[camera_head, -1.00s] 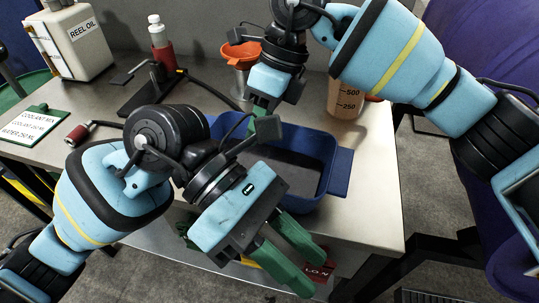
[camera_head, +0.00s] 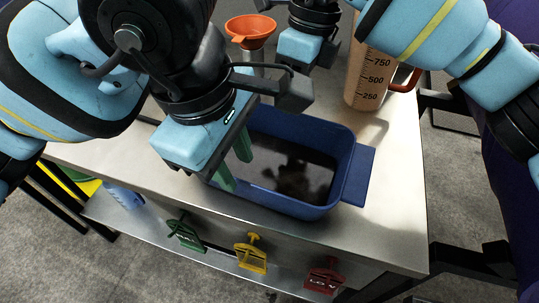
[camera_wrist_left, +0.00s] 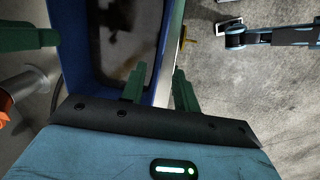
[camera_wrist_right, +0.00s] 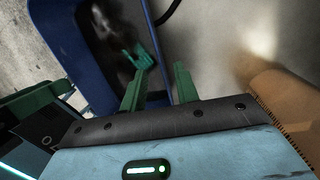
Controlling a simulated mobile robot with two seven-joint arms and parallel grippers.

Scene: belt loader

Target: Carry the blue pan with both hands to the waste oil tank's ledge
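The blue pan (camera_head: 356,176) stands on the metal table with dark liquid in it. My left gripper (camera_head: 232,165) points down at the pan's left end; in the left wrist view its green fingers (camera_wrist_left: 160,90) are apart, with the pan's wall (camera_wrist_left: 166,55) between them.
An orange funnel (camera_head: 250,28) stands behind the pan. A graduated jug (camera_head: 368,72) stands at the back right, near my right arm. The tabletop right of the pan (camera_head: 390,215) is clear.

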